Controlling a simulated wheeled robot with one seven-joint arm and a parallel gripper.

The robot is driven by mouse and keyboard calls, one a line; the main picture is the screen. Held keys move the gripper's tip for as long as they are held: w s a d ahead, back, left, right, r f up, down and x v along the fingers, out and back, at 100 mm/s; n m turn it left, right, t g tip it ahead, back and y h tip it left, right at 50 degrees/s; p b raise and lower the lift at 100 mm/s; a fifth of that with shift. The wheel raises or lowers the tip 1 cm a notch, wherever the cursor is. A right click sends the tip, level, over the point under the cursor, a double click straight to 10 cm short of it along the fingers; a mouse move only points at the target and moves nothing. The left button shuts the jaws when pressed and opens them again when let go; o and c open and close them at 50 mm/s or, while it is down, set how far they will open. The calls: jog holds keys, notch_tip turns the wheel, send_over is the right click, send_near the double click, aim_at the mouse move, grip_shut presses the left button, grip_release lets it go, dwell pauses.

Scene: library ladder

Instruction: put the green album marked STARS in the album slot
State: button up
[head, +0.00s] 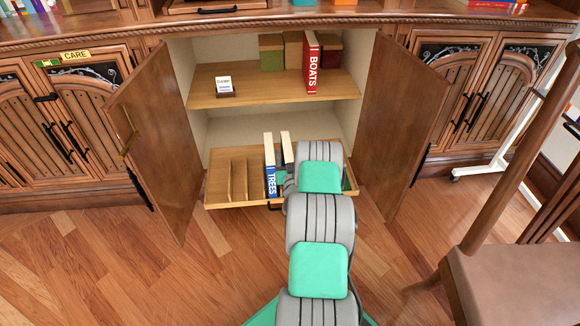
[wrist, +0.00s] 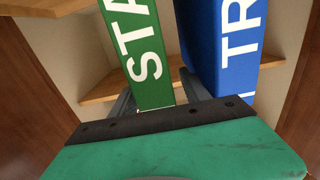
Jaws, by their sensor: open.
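The green album (wrist: 140,55) shows STA of its marking in the wrist view, upright and slightly tilted in the picture. My gripper (wrist: 158,98) is open, with its fingers around the green album's lower part; whether they touch it I cannot tell. In the head view the album with a pale top (head: 287,147) stands on the pull-out tray (head: 220,198), mostly hidden by my arm. The blue TREES album (head: 271,181) stands just left of it, and also shows in the wrist view (wrist: 228,45). Empty divided slots (head: 238,180) lie left of TREES.
The red BOATS album (head: 311,65) stands on the upper shelf (head: 260,90), with boxes (head: 272,53) behind it. A small card (head: 224,85) stands at that shelf's left. Open cabinet doors (head: 160,140) (head: 402,125) flank the tray. A chair (head: 510,270) stands at right.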

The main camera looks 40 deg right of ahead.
jog(key=v, duration=1)
jog(key=w+a+r+n+t+y, duration=0.1)
jog(key=w+a+r+n+y, duration=0.25)
jog(key=w+a, duration=0.25)
jog(key=w+a+r+n+t+y, duration=0.1)
jog(key=w+a+r+n+y, duration=0.2)
jog(key=w+a+r+y, duration=0.3)
jog(key=a+r+n+g+y, duration=0.2)
jog(key=a+g, duration=0.1)
jog(key=a, duration=0.5)
jog(key=a+r+n+g+y, duration=0.2)
jog(key=a+g+y, duration=0.1)
jog(key=a, duration=0.6)
jog(key=s+a+r+g+h, duration=0.1)
jog(key=s+a+r+g, duration=0.15)
jog(key=s, duration=0.35)
jog(key=s+a+r+g+h, duration=0.1)
jog(key=s+a+g, duration=0.1)
jog(key=s+a, duration=0.3)
jog(key=s+r+m+g+h, duration=0.2)
jog(key=s+r+m+g, duration=0.1)
jog(key=s, duration=1.6)
jog(key=shift+s+d+r+m+g, duration=0.15)
jog(key=shift+s+d+m+g, duration=0.25)
jog(key=shift+g, duration=0.35)
jog(key=shift+w, duration=0.1)
